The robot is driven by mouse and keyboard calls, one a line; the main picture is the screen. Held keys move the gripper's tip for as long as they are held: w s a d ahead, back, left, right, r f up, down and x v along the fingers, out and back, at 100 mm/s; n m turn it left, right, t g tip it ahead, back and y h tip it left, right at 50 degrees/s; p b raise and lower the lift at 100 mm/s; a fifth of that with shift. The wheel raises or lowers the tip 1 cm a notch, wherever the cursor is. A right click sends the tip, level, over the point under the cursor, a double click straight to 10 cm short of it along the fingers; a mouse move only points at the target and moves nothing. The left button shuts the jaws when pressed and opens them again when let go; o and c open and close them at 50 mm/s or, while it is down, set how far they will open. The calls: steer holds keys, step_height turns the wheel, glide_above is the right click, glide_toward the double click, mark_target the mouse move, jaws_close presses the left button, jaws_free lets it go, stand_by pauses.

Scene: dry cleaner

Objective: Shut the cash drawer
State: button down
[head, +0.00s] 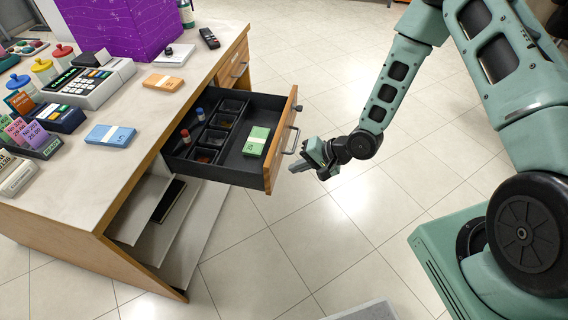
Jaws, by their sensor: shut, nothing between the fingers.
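The cash drawer (282,142) is pulled well out from the right side of the wooden counter. It has a wooden front, a metal bar handle (292,140) and a dark inside with small compartments. A banded stack of green notes (256,141) lies in it, and small red- and blue-capped items lie in the compartments at its left. My gripper (293,168) is shut and empty. It is in front of the drawer front, close to the lower part of the handle. I cannot tell whether it touches the handle.
The counter top (140,123) holds a cash register (90,82), a purple box (125,25), and orange and blue note stacks. A second drawer (233,65), shut, is behind the open one. Open shelves are below. The tiled floor around my gripper is clear.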

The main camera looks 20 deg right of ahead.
steer(key=w+a, duration=0.2)
steer(key=a, duration=0.1)
steer(key=shift+a+p, duration=0.25)
steer(key=shift+p, duration=0.1)
steer(key=shift+w+a, duration=0.1)
steer(key=shift+a, duration=0.05)
